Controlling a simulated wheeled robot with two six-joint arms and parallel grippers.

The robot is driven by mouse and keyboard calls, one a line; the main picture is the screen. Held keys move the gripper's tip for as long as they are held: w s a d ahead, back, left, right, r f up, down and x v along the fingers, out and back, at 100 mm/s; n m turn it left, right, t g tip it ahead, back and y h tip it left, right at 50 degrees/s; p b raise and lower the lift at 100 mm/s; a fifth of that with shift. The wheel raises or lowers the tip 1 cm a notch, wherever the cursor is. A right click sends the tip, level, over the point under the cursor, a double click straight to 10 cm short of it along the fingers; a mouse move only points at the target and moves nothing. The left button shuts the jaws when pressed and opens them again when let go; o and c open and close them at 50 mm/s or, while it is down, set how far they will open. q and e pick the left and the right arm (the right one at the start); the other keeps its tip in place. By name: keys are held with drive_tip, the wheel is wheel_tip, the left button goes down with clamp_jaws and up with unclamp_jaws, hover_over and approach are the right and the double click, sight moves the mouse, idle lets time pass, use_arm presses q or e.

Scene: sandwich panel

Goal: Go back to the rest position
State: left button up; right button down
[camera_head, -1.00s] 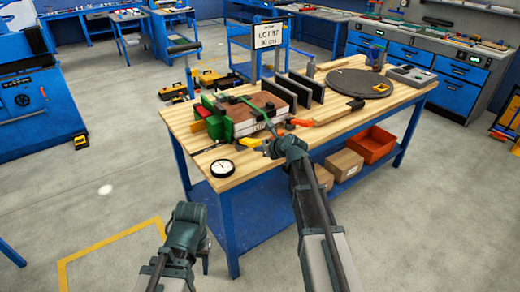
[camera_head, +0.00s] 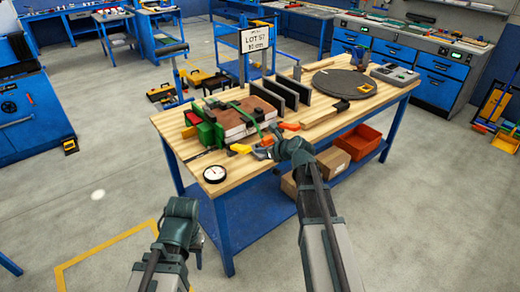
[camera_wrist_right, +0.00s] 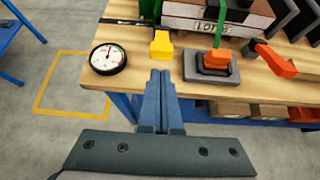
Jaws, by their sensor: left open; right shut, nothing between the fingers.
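A layered stack (camera_head: 243,124) with a green strap over it stands near the front left of the wooden table (camera_head: 232,178). In the right wrist view the stack (camera_wrist_right: 190,24) carries lettering, and the strap runs down to an orange buckle (camera_wrist_right: 217,60) on a grey base. My right gripper (camera_head: 268,145) is at the table's front edge, in front of the stack. Its fingers (camera_wrist_right: 160,82) are closed together and empty, apart from the buckle. My left gripper (camera_head: 198,244) hangs low in front of the table; its open fingers are mostly hidden by my wrist.
A round dial gauge (camera_head: 215,174) lies at the near left table corner. A yellow block (camera_wrist_right: 161,44) and an orange-handled tool (camera_wrist_right: 278,60) lie beside the buckle. Black upright plates (camera_head: 290,92) and a round dark mat (camera_head: 343,83) are further right.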

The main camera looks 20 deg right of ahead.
drive_tip(key=s+a+f+n+g, duration=0.3)
drive_tip(key=s+a+n, duration=0.3)
drive_tip(key=a+n, duration=0.15)
drive_tip(key=s+a+f+n+g, duration=0.2)
drive_tip(key=s+a+f+n, duration=0.2)
drive_tip(key=s+a+n, duration=0.3)
drive_tip(key=s+a+f+n+g+h, duration=0.1)
drive_tip(key=s+a+n+g+h, duration=0.1)
drive_tip(key=s+n, duration=0.6)
drive_tip(key=s+a+f+n+g+h, duration=0.1)
drive_tip(key=s+a+n+g+h, duration=0.1)
drive_tip(key=s+n, duration=0.7)
drive_tip(key=n+g+h, duration=0.1)
drive_tip(key=n, duration=0.3)
drive_tip(key=shift+s+f+g, duration=0.15)
drive_tip(key=shift+f+g, duration=0.2)
drive_tip(key=shift+g, duration=0.05)
